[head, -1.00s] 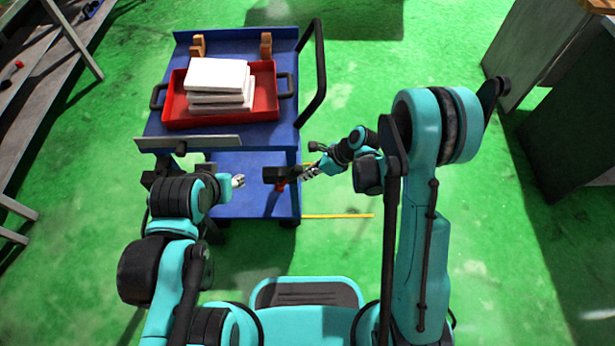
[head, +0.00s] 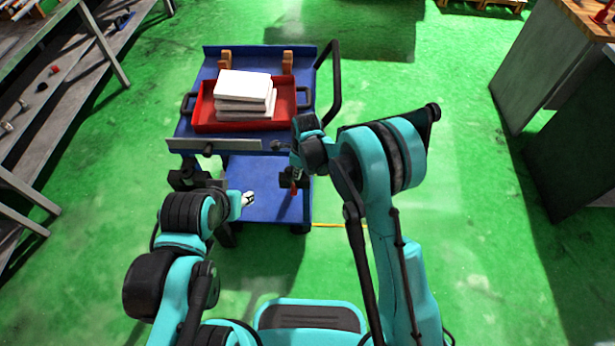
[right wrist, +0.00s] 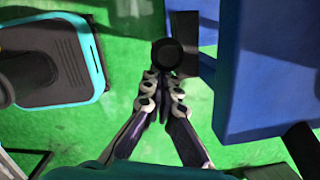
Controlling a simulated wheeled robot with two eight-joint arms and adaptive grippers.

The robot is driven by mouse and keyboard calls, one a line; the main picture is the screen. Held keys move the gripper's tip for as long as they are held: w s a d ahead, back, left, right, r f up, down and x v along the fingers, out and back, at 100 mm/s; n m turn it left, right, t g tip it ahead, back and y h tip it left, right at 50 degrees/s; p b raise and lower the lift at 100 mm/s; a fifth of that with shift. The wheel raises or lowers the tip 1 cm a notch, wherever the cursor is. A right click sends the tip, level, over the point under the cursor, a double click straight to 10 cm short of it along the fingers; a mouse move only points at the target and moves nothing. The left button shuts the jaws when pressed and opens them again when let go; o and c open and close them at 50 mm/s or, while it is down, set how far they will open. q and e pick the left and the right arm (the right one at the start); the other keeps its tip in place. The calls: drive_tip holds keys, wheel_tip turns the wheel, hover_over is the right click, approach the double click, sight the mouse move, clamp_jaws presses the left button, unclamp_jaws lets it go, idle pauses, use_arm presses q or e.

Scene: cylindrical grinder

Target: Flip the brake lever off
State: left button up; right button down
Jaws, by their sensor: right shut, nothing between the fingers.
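A small red lever (head: 293,188), which looks like the brake lever, shows at the right front of the blue cart (head: 245,175), partly hidden by my right arm. My right gripper (head: 296,174) is mostly hidden behind its own arm, close to the lever. In the right wrist view its fingers (right wrist: 163,88) are shut with nothing between them. A black round-ended part (right wrist: 167,53) lies just beyond the fingertips; I cannot tell whether they touch it. The lever's red does not show there. My left gripper (head: 248,199) is over the cart's lower shelf, its jaws too small to read.
A red tray (head: 205,121) with stacked white blocks (head: 243,91) sits on the cart's upper shelf. The cart's black push handle (head: 334,85) is at the right. Grey shelving (head: 75,85) stands left and a cabinet (head: 570,130) right. Green floor around the cart is clear.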

sight(287, 171)
drive_tip(key=a+h, duration=0.2)
drive_tip(key=a, duration=0.1)
drive_tip(key=shift+a, duration=0.2)
use_arm(q)
drive_tip(key=shift+d+f+b, duration=0.15)
drive_tip(key=shift+f+b, duration=0.15)
drive_tip(key=shift+b, duration=0.05)
use_arm(e)
drive_tip(key=a, duration=0.3)
drive_tip(key=shift+f, duration=0.35)
